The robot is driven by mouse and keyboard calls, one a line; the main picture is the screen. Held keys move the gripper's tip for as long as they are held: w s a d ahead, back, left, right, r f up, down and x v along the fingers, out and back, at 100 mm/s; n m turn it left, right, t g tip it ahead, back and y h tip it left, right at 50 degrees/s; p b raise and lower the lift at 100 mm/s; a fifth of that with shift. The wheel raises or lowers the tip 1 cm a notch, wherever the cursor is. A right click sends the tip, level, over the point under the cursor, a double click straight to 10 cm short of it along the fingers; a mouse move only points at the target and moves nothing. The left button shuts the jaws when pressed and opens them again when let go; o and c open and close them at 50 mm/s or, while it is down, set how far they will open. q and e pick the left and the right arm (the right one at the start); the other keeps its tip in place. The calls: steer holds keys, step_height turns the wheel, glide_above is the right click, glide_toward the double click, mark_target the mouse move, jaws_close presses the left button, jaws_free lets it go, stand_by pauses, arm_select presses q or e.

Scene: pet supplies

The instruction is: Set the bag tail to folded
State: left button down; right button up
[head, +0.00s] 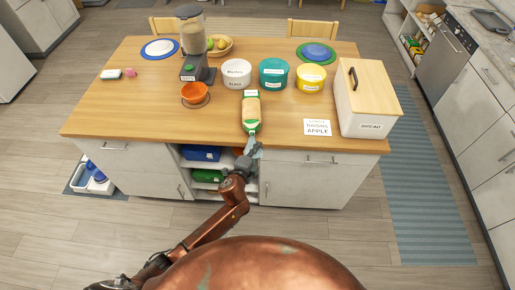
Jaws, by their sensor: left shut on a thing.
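A bag (251,107) with a tan body and a green and white band lies lengthwise on the wooden table near its front edge. Its tail end points toward me. My left gripper (254,145) comes in from below at the front edge of the table and is shut on the bag's tail. The gripper covers most of the tail, so its exact fold is hard to see. My right gripper is not in view.
Behind the bag stand white (236,75), teal (273,73) and yellow (310,78) tubs. An orange bowl (194,93) is to the left. A card (317,127) and a bread box (368,125) are to the right. The left front tabletop is clear.

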arm_select(q)
steer(key=c, duration=2.1)
jaws_free()
steer(key=v, duration=1.2)
steer(key=shift+d, duration=0.1)
